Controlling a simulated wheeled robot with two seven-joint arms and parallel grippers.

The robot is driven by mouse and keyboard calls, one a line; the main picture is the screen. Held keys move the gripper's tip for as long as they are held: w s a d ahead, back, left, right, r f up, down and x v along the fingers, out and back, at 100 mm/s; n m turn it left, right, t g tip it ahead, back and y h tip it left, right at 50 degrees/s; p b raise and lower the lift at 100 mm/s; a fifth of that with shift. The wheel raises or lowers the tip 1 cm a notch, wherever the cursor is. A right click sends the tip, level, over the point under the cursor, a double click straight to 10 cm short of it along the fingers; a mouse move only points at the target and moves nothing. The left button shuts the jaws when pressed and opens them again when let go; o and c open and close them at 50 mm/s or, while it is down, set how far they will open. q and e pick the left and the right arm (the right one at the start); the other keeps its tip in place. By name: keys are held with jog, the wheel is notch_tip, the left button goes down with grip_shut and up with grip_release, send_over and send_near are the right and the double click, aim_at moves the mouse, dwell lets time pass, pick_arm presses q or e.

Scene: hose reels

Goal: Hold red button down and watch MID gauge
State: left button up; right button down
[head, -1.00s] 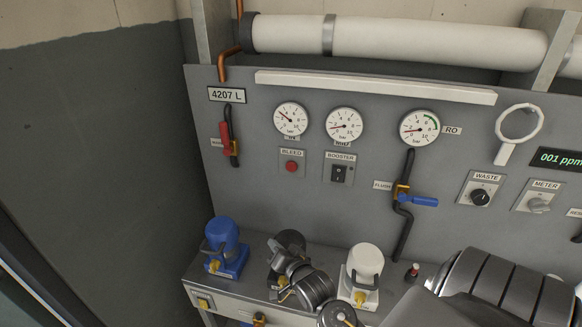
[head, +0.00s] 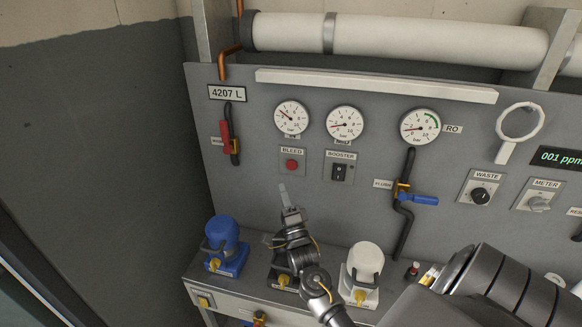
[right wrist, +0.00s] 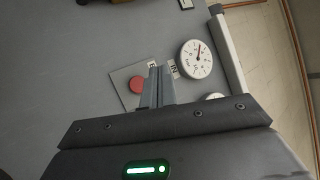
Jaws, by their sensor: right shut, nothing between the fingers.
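The red button (head: 291,166) sits on a small plate under the BLEED label on the grey panel. It also shows in the right wrist view (right wrist: 138,84), left of the fingertips. The middle gauge (head: 344,125) is above the BOOSTER switch; its label is too small to read surely, and its needle points to the low left side. My right gripper (head: 283,186) is shut and empty, pointing up, just below the button in the head view and apart from it. It also shows in the right wrist view (right wrist: 160,75). My left gripper is not in view.
The left gauge (head: 291,118) and RO gauge (head: 420,127) flank the middle one. The BOOSTER switch (head: 339,172) is right of the button. A blue housing (head: 222,242) and a white one (head: 365,268) stand on the bench either side of my right arm.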

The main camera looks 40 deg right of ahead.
aim_at(289, 163)
jog(key=shift+w+d+b, duration=0.55)
jog(key=shift+w+d, duration=0.3)
jog(key=shift+d, duration=0.35)
jog(key=shift+w+d+b, duration=0.6)
jog(key=shift+w+d, duration=0.2)
jog(key=shift+d, duration=0.45)
jog(key=shift+w+d+b, duration=0.55)
jog(key=shift+w+d, duration=0.3)
jog(key=shift+d, duration=0.35)
jog(key=shift+d, duration=0.1)
jog(key=shift+w+d, duration=0.25)
jog(key=shift+w+d+b, duration=0.25)
jog(key=shift+d+b, duration=0.2)
jog(key=shift+b, duration=0.15)
jog(key=shift+a, duration=0.1)
dwell(2.3)
jog(key=shift+s+a+p, duration=0.4)
jog(key=shift+s+a, duration=0.1)
jog(key=shift+a, duration=0.2)
